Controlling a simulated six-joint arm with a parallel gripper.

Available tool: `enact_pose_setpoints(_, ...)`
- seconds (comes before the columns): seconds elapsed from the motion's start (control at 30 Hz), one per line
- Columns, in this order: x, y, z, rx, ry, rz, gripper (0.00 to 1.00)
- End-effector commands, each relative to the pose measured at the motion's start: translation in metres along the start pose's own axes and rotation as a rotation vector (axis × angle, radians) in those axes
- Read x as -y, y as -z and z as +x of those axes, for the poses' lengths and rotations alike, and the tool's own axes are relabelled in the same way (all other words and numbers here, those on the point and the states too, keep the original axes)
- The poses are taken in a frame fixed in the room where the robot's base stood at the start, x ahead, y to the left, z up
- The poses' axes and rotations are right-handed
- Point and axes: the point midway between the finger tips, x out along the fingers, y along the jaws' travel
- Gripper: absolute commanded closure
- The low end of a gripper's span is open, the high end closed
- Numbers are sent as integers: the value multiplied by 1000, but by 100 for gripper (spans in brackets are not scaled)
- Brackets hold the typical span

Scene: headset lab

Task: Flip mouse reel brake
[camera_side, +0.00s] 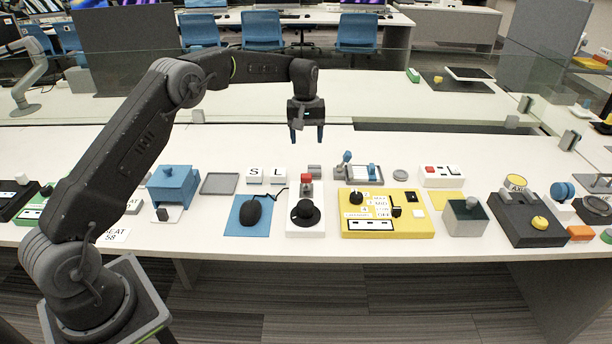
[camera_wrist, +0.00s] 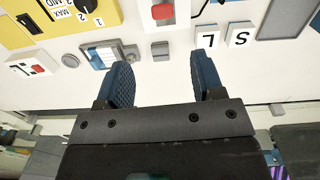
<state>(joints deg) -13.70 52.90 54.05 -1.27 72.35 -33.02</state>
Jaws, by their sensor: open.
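A black computer mouse (camera_side: 251,213) lies on a blue pad (camera_side: 248,228), its thin cable running up and right toward a white base plate (camera_side: 306,229). On that plate are a black round knob or reel (camera_side: 305,212) and a grey block with a red top (camera_side: 306,179). I cannot tell for sure which part is the brake. The red part (camera_wrist: 163,11) also shows at the top of the wrist view, beyond my fingers. My gripper (camera_side: 306,136) is open and empty, pointing down, above and behind the red-topped block. Its blue fingers (camera_wrist: 163,72) are wide apart.
A yellow control panel (camera_side: 387,222) is close on the right. The table strip behind is mostly clear.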

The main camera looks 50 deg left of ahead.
Motion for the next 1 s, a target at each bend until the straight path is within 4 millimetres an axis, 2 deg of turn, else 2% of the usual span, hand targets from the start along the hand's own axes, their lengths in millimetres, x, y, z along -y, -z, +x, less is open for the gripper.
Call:
enact_pose_setpoints(0.13,1,2,3,0,28,40,38)
enact_pose_setpoints(0.27,2,1,18,3,29,40,38)
enact_pose_setpoints(0.7,4,1,104,3,27,37,38)
enact_pose_setpoints(0.83,4,1,122,2,26,37,38)
enact_pose_setpoints(1.0,4,2,134,-1,24,36,38)
